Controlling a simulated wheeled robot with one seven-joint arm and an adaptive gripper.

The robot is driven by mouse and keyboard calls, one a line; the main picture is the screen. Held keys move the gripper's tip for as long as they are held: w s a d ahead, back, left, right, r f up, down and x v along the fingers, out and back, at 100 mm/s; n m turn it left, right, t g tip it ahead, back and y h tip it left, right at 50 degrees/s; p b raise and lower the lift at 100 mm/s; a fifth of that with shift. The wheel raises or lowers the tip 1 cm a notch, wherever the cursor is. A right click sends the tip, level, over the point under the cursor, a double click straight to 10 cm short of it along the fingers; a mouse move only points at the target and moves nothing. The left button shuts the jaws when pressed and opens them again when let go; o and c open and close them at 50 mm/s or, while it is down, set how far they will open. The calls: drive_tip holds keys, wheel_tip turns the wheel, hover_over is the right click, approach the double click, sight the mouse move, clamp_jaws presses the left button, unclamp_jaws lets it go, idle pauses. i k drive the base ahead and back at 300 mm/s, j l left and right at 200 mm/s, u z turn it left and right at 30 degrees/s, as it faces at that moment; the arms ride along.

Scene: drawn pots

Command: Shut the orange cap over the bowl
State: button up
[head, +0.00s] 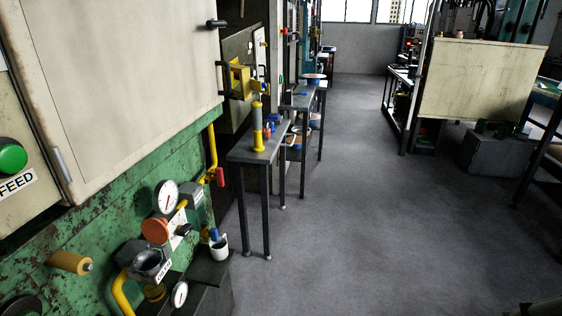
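The orange cap (155,230) is a round disc at the lower left, on the fittings in front of the green machine. It stands tilted up behind and above the bowl. The bowl (147,264) is a dark grey open cup with a small white label at its front right. Its mouth is uncovered and its dark inside shows. The cap appears to be apart from the bowl's rim; any hinge between them is too small to tell. My gripper is not in view.
Round gauges (166,197) sit above and below the bowl. A yellow pipe (121,292) and a yellow roller (70,262) are to its left. A white cup (219,247) stands at right on a dark shelf. Grey floor (350,220) is clear to the right.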

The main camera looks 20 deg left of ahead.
sight(156, 231)
drive_tip(key=i+u, duration=0.25)
drive_tip(key=i, duration=0.2)
drive_tip(key=i+l+u, duration=0.2)
drive_tip(key=i, duration=0.3)
drive_tip(key=i+l+u, duration=0.1)
drive_tip(key=i+u, duration=0.15)
drive_tip(key=i, duration=0.2)
drive_tip(key=i+l+u, duration=0.25)
drive_tip(key=i, duration=0.2)
drive_tip(key=i+l+u, duration=0.15)
drive_tip(key=u, duration=0.25)
drive_tip(key=i+l+u, duration=0.2)
drive_tip(key=u, duration=0.25)
drive_tip(key=i+l+u, duration=0.2)
drive_tip(key=u, duration=0.2)
drive_tip(key=i+l+u, duration=0.1)
drive_tip(key=l+u, duration=0.55)
drive_tip(key=u, duration=0.15)
drive_tip(key=i+l+u, duration=0.15)
drive_tip(key=l+u, duration=0.15)
drive_tip(key=u, duration=0.15)
drive_tip(key=i+l+u, duration=0.1)
drive_tip(key=l+u, duration=0.5)
drive_tip(key=u, duration=0.25)
drive_tip(key=l+u, duration=0.45)
drive_tip(key=j, duration=0.1)
